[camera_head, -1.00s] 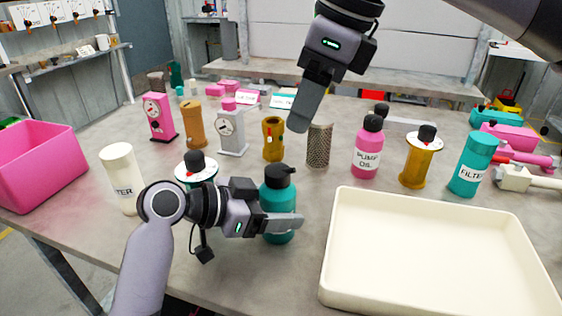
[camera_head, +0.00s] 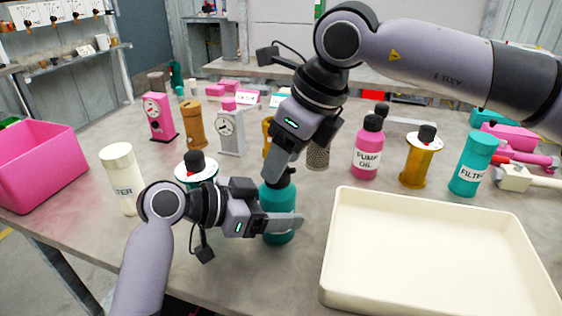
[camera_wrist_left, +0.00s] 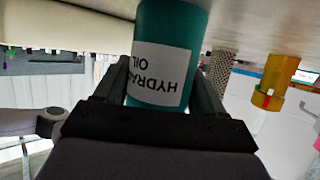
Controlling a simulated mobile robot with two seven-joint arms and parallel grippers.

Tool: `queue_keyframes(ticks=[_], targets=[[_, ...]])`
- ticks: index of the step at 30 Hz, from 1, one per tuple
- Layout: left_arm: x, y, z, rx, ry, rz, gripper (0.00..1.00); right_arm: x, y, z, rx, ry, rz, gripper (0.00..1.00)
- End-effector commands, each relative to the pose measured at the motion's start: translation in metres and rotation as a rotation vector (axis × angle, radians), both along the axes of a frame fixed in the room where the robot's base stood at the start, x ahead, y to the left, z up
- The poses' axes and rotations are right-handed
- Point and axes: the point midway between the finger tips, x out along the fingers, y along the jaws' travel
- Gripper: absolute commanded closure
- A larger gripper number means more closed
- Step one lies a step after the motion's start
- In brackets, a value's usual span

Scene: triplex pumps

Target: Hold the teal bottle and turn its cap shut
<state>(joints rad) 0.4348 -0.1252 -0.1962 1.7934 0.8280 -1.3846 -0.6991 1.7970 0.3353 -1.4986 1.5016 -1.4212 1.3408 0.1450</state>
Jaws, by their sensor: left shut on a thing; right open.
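The teal bottle (camera_head: 277,212) stands upright on the table in the head view. My left gripper (camera_head: 280,224) is shut around its body from the left. In the left wrist view the bottle (camera_wrist_left: 168,45) sits between the fingers with a white "HYDRA… OIL" label, seen upside down. Its black cap (camera_head: 283,176) is mostly hidden behind my right gripper (camera_head: 278,174). The right gripper comes down from above with its fingers at the cap and is open. I cannot tell whether its fingers touch the cap.
A cream tray (camera_head: 335,245) lies right of the bottle. A white filter (camera_head: 122,180) and a round-topped part with a black knob (camera_head: 196,166) stand left. A pink pump oil bottle (camera_head: 367,152) and a gold part (camera_head: 417,162) stand behind the tray. A pink bin (camera_head: 40,165) is far left.

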Motion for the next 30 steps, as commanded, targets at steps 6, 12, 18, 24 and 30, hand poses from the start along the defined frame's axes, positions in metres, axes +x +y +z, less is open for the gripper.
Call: queue_keyframes(ticks=[6, 12, 18, 24, 30], targets=[[0.0, 0.0, 0.001, -0.001, 0.0, 0.0, 0.74, 0.003, 0.006, -0.015, 0.0, 0.0, 0.0, 0.45], [0.0, 0.0, 0.001, -0.001, 0.0, 0.0, 0.74, 0.003, 0.006, -0.017, 0.0, 0.0, 0.0, 0.45], [0.0, 0.0, 0.001, -0.001, 0.0, 0.0, 0.74, 0.003, 0.006, -0.016, 0.0, 0.0, 0.0, 0.84], [0.0, 0.0, 0.001, -0.001, -0.001, 0.0, 0.74, 0.003, 0.006, -0.016, 0.0, -0.001, -0.004, 0.87], [0.0, 0.0, 0.001, -0.001, -0.001, 0.0, 0.74, 0.003, 0.006, -0.016, -0.001, 0.001, -0.05, 0.87]])
